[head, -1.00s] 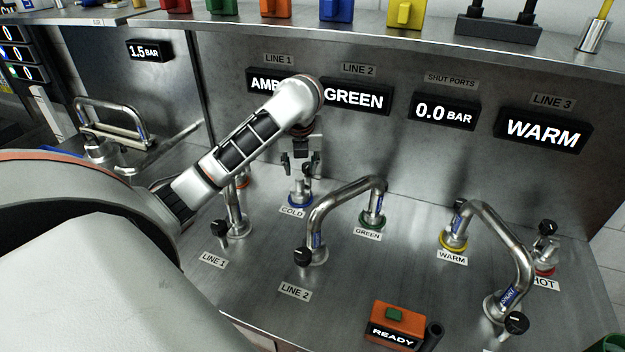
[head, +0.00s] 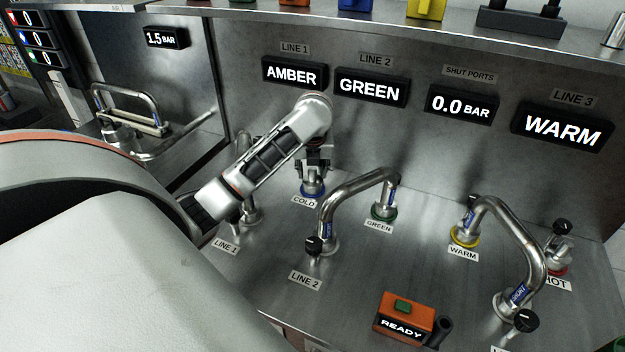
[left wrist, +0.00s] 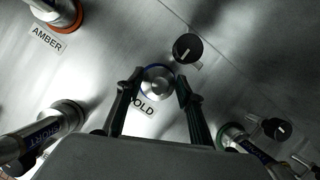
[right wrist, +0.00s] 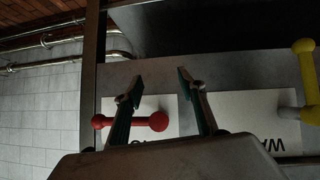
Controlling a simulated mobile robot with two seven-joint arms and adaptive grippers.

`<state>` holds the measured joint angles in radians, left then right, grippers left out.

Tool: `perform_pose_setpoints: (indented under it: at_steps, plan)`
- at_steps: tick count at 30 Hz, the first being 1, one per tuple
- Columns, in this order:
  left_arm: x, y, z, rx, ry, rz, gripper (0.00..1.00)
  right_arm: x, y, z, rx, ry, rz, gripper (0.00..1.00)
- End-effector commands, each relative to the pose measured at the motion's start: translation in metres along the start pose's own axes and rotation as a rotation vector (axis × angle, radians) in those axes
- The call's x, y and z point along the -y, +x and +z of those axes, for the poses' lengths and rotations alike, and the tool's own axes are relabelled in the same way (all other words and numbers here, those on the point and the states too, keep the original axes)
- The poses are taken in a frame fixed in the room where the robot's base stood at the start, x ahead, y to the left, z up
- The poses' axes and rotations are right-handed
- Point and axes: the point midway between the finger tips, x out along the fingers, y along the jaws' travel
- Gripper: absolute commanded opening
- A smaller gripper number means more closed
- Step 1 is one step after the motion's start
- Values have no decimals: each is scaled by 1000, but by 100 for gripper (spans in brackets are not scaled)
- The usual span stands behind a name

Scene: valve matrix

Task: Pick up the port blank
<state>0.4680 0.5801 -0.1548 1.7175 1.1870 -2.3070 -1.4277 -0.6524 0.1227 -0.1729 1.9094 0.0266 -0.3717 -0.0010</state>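The port blank (left wrist: 157,79) is a round metal plug with a small central stud. It sits on the blue-ringed COLD port, seen in the left wrist view. In the head view the COLD port (head: 313,189) shows below my left gripper (head: 314,165), which largely hides the blank. In the left wrist view my left gripper (left wrist: 158,95) is open, with one finger on each side of the blank. I cannot tell whether the fingers touch it. My right gripper (right wrist: 160,85) is open and looks empty, away from the port panel.
A black valve knob (left wrist: 187,47) stands close beside the COLD port. A bent pipe (head: 355,190) joins LINE 2 to GREEN, just right of my left gripper. Another pipe (head: 510,235) joins WARM to LINE 3. A red handle (right wrist: 130,122) shows behind my right fingers.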

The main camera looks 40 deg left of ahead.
Motion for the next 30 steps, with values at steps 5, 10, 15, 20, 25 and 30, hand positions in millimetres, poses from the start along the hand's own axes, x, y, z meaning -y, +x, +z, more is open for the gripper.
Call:
perform_pose_setpoints:
  at_steps: [5,10,15,20,25,30]
  plan:
    - [0,0,0,0,0,0,16,-1,0,0,-1,0,2,40]
    - [0,0,0,0,0,0,0,-1,0,0,-1,1,2,40]
    - [0,-1,1,1,0,0,0,-1,0,0,-1,2,2,40]
    - [0,-9,4,3,-1,-1,0,0,0,-1,-1,5,2,40]
    - [0,-36,16,6,0,-2,0,1,0,-1,-1,7,2,40]
    - [0,-65,28,6,0,0,0,1,0,0,0,8,2,40]
